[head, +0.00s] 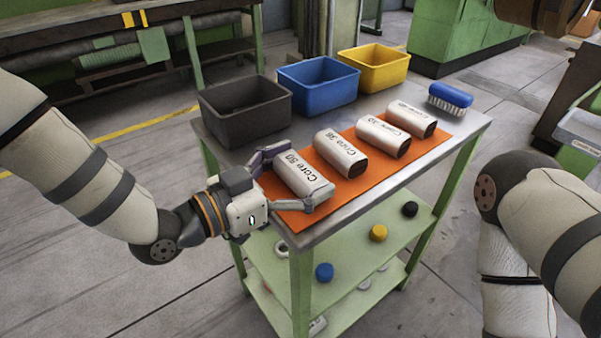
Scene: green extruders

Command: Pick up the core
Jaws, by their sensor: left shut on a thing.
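Several white cores lie in a row on an orange mat (398,168) on the grey-topped cart. The nearest core, marked "Core 50" (300,177), is between the fingers of my left gripper (292,178), which is shut on it from the left. Beside it lie a second core (340,153), a third (383,136) and a fourth (411,119), each with a dark end. The held core looks to be at mat level; I cannot tell if it is clear of the mat. My right arm shows at the right edge, but its gripper is out of view.
A black bin (245,107), a blue bin (318,84) and a yellow bin (373,66) stand along the cart's back edge. A blue brush (450,98) lies at the far right corner. Coloured caps, including a blue one (324,271), sit on the lower shelf.

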